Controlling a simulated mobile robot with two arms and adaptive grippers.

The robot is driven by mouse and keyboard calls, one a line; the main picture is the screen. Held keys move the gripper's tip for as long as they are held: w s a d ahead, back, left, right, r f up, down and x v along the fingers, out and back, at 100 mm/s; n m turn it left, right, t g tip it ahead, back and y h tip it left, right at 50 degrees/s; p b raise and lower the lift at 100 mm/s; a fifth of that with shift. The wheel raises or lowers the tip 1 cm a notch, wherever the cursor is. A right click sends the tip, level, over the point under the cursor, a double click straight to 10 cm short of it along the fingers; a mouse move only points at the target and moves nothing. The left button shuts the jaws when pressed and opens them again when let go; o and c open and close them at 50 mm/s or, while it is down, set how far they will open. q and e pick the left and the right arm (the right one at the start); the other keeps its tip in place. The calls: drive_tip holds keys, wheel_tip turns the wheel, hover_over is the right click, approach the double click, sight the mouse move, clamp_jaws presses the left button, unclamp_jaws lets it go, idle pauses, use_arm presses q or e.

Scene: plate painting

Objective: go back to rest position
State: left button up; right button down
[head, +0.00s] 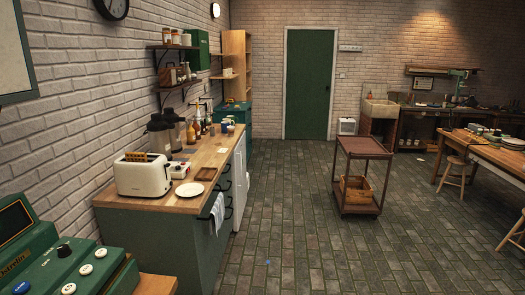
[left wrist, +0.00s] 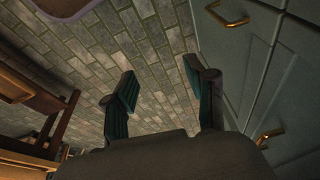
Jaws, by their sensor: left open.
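My left gripper (left wrist: 160,88) shows in the left wrist view. Its two teal-padded fingers stand wide apart with nothing between them. Behind the fingers is the paved floor (left wrist: 165,45). Grey-green cabinet fronts (left wrist: 270,70) with brass handles are to the right of the fingers. Neither arm nor gripper shows in the head view. My right gripper is in no view.
A counter (head: 205,150) with a toaster (head: 143,175) and white plate (head: 189,190) runs along the left wall. A green machine (head: 70,265) is at the near left.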

use_arm(q)
drive_tip(key=s+f+g+b, duration=0.1)
drive_tip(key=s+f, duration=0.2)
drive_tip(key=f, duration=0.5)
drive_tip(key=s+f+b, duration=0.1)
drive_tip(key=s+f, duration=0.2)
drive_tip(key=f, duration=0.6)
drive_tip(key=s+a+f+b, duration=0.1)
drive_tip(key=s+a+f, duration=0.2)
drive_tip(key=s+f, duration=0.8)
drive_tip(key=shift+s+a+g, duration=0.15)
drive_tip(key=shift+s+g, duration=0.25)
drive_tip(key=shift+s, duration=0.6)
drive_tip(key=shift+f, duration=0.1)
